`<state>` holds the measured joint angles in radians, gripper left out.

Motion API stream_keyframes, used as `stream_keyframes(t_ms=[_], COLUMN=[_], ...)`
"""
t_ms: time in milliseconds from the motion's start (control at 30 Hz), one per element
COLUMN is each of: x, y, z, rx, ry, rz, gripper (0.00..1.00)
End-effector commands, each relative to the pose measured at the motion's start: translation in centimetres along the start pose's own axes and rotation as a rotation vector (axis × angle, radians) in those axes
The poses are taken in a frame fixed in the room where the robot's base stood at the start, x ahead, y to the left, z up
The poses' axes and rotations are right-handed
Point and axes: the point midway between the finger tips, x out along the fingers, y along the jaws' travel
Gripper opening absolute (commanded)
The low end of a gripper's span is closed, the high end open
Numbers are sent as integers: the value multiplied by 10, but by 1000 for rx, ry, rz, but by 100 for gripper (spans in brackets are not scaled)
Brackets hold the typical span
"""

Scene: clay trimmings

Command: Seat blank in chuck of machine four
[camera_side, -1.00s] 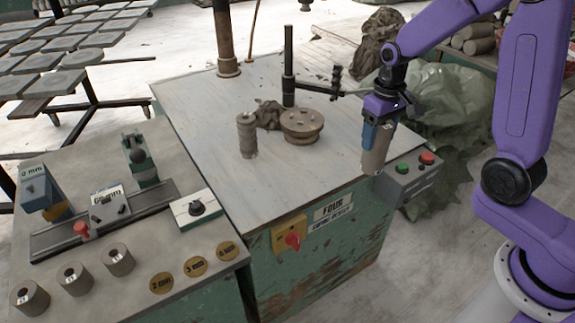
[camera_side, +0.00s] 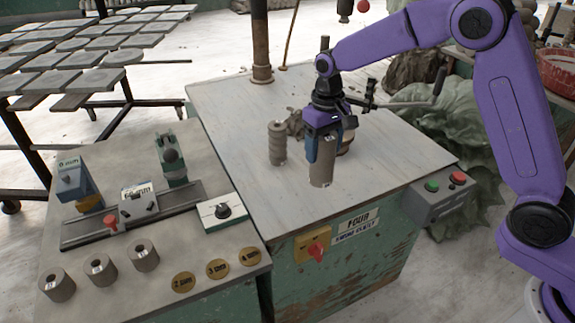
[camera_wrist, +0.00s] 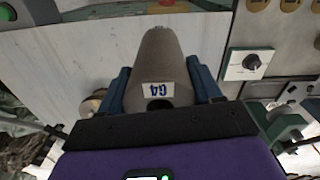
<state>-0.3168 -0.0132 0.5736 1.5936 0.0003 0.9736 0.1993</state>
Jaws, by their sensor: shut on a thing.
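My gripper (camera_side: 322,143) is shut on a grey-brown cylindrical blank (camera_side: 322,168), which hangs upright above the front middle of the machine table marked FOUR (camera_side: 235,95). In the wrist view the blank (camera_wrist: 160,50) sits between the blue fingers of my gripper (camera_wrist: 160,85), with a white label reading "04" or "G4" and a dark hole at its near end. The round flanged piece that looks like the chuck (camera_side: 346,142) stands behind the blank and is mostly hidden by it and the gripper. A round tan edge, perhaps the same piece, shows in the wrist view (camera_wrist: 92,103).
A dark post with a side arm (camera_side: 410,104) stands close behind my gripper. A button box (camera_side: 440,195) is at the right edge. The table's left front is clear.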

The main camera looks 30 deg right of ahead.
Motion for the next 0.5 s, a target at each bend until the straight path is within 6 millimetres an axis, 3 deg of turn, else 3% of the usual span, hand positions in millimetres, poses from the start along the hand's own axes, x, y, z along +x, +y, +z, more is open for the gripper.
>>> stream_keyframes(t_ms=[367, 500], x=[24, 42], y=[-10, -13], z=[-53, -68], rx=[0, 0], ry=[2, 0], rz=[0, 0], gripper=[8, 8])
